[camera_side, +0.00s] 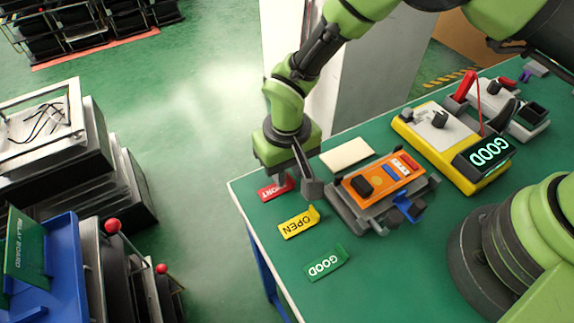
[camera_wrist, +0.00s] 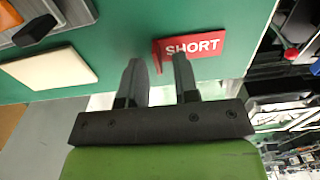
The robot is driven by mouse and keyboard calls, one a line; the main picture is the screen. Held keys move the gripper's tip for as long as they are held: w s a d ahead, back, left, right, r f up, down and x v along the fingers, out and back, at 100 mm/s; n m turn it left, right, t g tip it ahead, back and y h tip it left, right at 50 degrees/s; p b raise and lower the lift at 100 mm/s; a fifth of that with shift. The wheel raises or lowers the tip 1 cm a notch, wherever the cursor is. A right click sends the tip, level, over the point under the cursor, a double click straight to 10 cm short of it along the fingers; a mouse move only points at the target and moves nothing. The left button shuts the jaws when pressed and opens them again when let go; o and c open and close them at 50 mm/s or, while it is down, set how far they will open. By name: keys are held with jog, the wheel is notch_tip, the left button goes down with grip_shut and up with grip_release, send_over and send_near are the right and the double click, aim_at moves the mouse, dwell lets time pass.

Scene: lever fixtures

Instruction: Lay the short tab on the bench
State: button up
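The red short tab (camera_side: 273,190), lettered SHORT, rests at the left edge of the green bench. My gripper is above it and hides part of it in the side view. In the wrist view the red tab (camera_wrist: 205,44) shows just beyond the fingertips, with a thin upright red edge at its left end. My gripper (camera_wrist: 158,60) is open, with a clear gap between its two fingers. That red edge appears in line with the gap, and the right finger overlaps the tab's lower border. I see no grip on it; its exact height is unclear.
A yellow OPEN tab (camera_side: 299,222) and a green GOOD tab (camera_side: 325,263) lie nearby on the bench. A cream plate (camera_side: 347,154) and an orange device in a grey fixture (camera_side: 345,216) are to the right. A yellow tester (camera_side: 437,148) reading GOOD stands farther right.

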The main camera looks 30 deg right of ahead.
aim_at(287, 172)
notch_tip(287, 172, up, 12)
jog(key=shift+r, duration=0.2)
dwell(0.4)
jog(key=s+d+r+m+t+y, duration=0.1)
jog(key=d+r+t, duration=0.1)
jog(key=d+r, duration=0.6)
jog(key=s+d+r+m+t, duration=0.1)
jog(key=s+d+r, duration=0.3)
jog(key=s, duration=0.4)
jog(key=s+d+r+m+t+y, duration=0.1)
jog(key=s+d+r+t, duration=0.3)
jog(key=s, duration=0.4)
notch_tip(287, 172, up, 2)
jog(key=shift+d+r+m, duration=0.25)
jog(key=shift+d+m, duration=0.25)
jog(key=shift+d, duration=0.2)
